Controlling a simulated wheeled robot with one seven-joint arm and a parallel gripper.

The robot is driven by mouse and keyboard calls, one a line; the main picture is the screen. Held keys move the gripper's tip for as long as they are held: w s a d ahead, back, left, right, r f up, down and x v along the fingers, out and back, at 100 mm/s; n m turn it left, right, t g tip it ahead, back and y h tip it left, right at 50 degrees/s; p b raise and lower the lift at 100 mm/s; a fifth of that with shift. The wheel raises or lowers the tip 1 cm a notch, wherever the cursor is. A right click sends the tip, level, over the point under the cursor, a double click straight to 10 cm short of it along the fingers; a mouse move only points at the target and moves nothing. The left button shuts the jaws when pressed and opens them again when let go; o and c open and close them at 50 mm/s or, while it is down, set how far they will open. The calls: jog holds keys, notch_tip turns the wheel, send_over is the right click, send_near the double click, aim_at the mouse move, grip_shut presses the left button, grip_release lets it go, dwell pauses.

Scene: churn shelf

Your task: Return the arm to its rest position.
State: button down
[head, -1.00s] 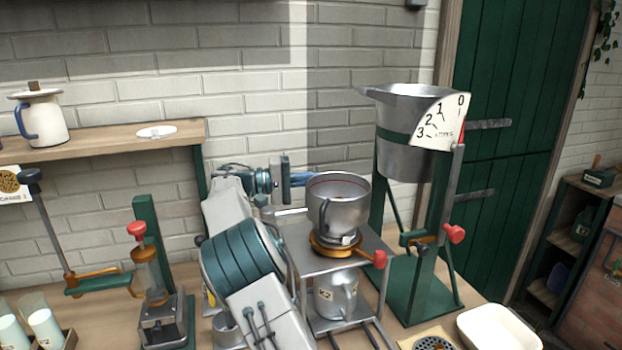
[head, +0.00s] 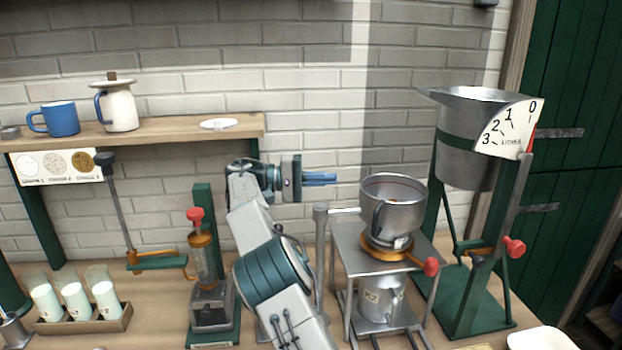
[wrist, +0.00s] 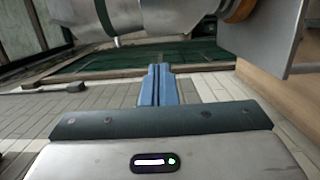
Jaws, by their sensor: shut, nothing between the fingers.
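My gripper (head: 320,179) is in the middle of the head view, raised above the bench and pointing right. Its two blue fingers are together with nothing between them; they also show closed in the wrist view (wrist: 159,84). The fingertips are a little left of the metal bowl (head: 393,203) and apart from it in the head view. My arm rises from the lower middle of the picture and bends at the wrist.
The bowl sits over a metal stand (head: 352,258) with a can (head: 380,299) beneath. A large dial-marked vessel (head: 465,150) stands right. A red-knobbed device (head: 212,300) and rack of glasses (head: 95,326) are left. A shelf (head: 175,137) holds a blue mug (head: 60,119) and jug (head: 119,107).

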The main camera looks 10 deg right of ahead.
jog(key=shift+w+a+p, duration=0.15)
jog(key=shift+a+p, duration=0.05)
jog(key=shift+a, duration=0.7)
jog(key=shift+w+a+p, duration=0.15)
jog(key=shift+a, duration=0.7)
jog(key=s+d+r+n+t+y+p, duration=0.1)
jog(key=d+r+n+t+y+p, duration=0.15)
jog(key=d+t+y, duration=0.65)
jog(key=s+a+r+n+t+y+p, duration=0.1)
jog(key=s+a+r+t+y, duration=0.15)
jog(key=r, duration=0.45)
jog(key=s+a+r+n+t+y+p, duration=0.1)
jog(key=a+r+t+y+p, duration=0.2)
jog(key=r, duration=0.4)
jog(key=s+f+m+g+y+b, duration=0.2)
jog(key=s+f+g+b, duration=0.4)
jog(key=s+f, duration=2.4)
jog(key=s+g+y, duration=0.1)
jog(key=s+g, duration=0.1)
jog(key=s, duration=0.2)
jog(key=shift+s+d+f+m, duration=0.2)
jog(key=shift+s+d+m, duration=0.05)
jog(key=shift+s+m, duration=0.1)
